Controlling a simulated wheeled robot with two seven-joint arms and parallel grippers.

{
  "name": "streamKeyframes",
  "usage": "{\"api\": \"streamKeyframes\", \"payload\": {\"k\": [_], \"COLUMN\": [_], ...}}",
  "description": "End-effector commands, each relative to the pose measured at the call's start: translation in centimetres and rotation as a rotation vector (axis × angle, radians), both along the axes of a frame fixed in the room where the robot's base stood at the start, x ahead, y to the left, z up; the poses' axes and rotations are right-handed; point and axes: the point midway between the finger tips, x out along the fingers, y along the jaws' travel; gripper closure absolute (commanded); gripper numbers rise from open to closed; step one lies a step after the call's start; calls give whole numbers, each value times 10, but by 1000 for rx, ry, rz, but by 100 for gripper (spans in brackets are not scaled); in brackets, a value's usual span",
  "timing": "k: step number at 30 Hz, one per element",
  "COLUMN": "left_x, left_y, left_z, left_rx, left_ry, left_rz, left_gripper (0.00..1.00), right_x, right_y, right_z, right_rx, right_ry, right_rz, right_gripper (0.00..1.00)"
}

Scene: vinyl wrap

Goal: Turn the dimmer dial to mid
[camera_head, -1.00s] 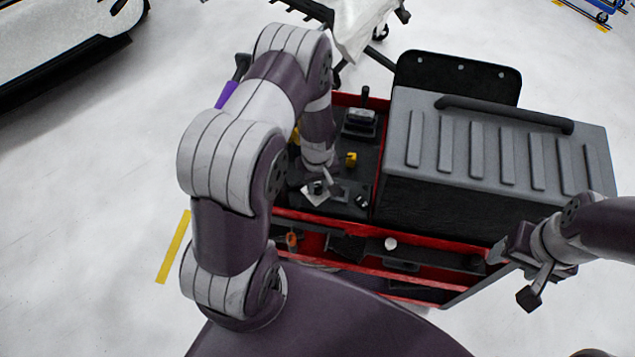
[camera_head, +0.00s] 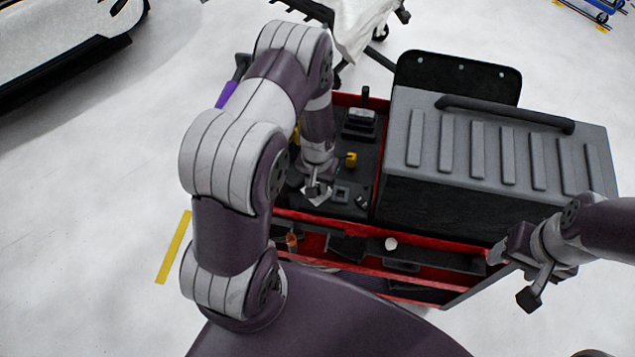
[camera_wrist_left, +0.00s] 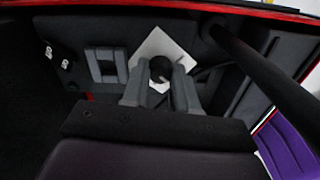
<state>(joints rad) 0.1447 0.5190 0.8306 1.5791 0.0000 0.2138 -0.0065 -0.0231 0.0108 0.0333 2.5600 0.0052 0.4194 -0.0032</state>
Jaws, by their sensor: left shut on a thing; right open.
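The dimmer dial (camera_wrist_left: 160,68) is a dark round knob on a white square plate (camera_wrist_left: 163,44), seen in the left wrist view. My left gripper (camera_wrist_left: 159,82) has one finger on each side of the knob and is shut on it. In the head view my left gripper (camera_head: 317,190) points down at the front of the black tool tray. It hides most of the dial there, with part of the white plate (camera_head: 318,200) showing beside it. The angle of the dial is hard to read. My right gripper (camera_head: 512,275) is open and empty at the right.
A rocker switch (camera_wrist_left: 106,63) and two small toggles (camera_wrist_left: 60,56) sit beside the dial. A yellow knob (camera_head: 351,159) and a lever (camera_head: 365,95) stand further back. A grey ribbed case (camera_head: 490,150) fills the red cart's right side. A dark bar (camera_wrist_left: 265,70) crosses the wrist view.

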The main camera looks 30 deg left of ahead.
Motion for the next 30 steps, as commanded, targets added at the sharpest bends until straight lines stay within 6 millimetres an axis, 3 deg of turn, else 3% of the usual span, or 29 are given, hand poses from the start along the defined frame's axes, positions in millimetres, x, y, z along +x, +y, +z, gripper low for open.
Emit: {"api": "streamKeyframes", "payload": {"k": [13,14,15,16,25,30], "left_x": [2,2,2,2,1,0], "left_y": [0,0,0,0,0,0], "left_z": [2,2,1,1,1,1], "left_rx": [1,1,1,1,0,0], "left_ry": [-6,-6,-6,-6,-2,-1], "left_rz": [-8,-8,-7,-7,3,196], "left_gripper": [100,65,52,47,47,47], "right_x": [0,0,0,0,0,0], "right_y": [0,0,0,0,0,0], "right_z": [0,0,0,0,0,1], "right_rx": [0,0,0,0,0,0], "right_ry": [0,0,0,0,0,0], "right_rz": [0,0,0,0,0,0], "right_gripper": [39,39,39,39,39,39]}}
